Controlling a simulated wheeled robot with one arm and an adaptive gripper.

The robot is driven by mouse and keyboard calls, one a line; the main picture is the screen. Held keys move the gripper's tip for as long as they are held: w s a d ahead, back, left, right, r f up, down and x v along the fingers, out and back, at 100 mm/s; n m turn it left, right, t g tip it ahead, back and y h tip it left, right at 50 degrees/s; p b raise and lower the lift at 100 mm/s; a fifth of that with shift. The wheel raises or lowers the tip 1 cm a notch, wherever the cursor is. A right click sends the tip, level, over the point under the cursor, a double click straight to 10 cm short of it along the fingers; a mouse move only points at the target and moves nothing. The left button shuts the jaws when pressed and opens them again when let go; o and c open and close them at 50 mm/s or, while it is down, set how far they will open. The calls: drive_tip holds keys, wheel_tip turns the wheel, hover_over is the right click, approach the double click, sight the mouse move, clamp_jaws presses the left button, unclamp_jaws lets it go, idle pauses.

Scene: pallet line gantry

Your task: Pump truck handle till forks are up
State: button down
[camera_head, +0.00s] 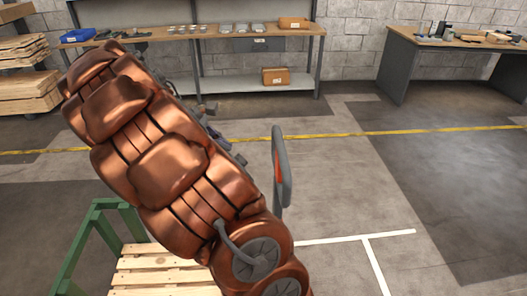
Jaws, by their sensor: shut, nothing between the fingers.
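The truck handle (282,172) is a grey upright loop with an orange-red inner part, right of the middle in the head view. It stands close to upright. The truck's body and forks are not visible, so I cannot tell the fork height. My copper arm fills the left and middle of the picture and hides what lies behind it. Small dark grey parts show along the arm's right edge, but I cannot make out my gripper among them. No contact with the handle is visible.
A wooden pallet (165,279) and a green frame (88,240) are at the lower left. A workbench (345,10) would block the back; a grey desk (395,62) stands at the right. Lumber (25,85) is stacked at the far left. Floor right of the handle is clear.

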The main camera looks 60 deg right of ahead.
drive_tip(key=w+d+f+n+g+h+b, duration=0.1)
drive_tip(key=w+d+f+n+h+b, duration=0.1)
drive_tip(key=w+d+f+n, duration=0.65)
drive_tip(key=s+d+f+m+p, duration=0.1)
drive_tip(key=s+d+f+p, duration=0.1)
drive_tip(key=d, duration=0.4)
drive_tip(key=s+d+f+m+p, duration=0.1)
drive_tip(key=s+d+f, duration=0.4)
drive_tip(key=d, duration=0.1)
drive_tip(key=shift+s+d+f+p, duration=0.25)
drive_tip(key=shift+d+f+p, duration=0.05)
drive_tip(key=shift+p, duration=0.1)
drive_tip(key=shift+m, duration=0.25)
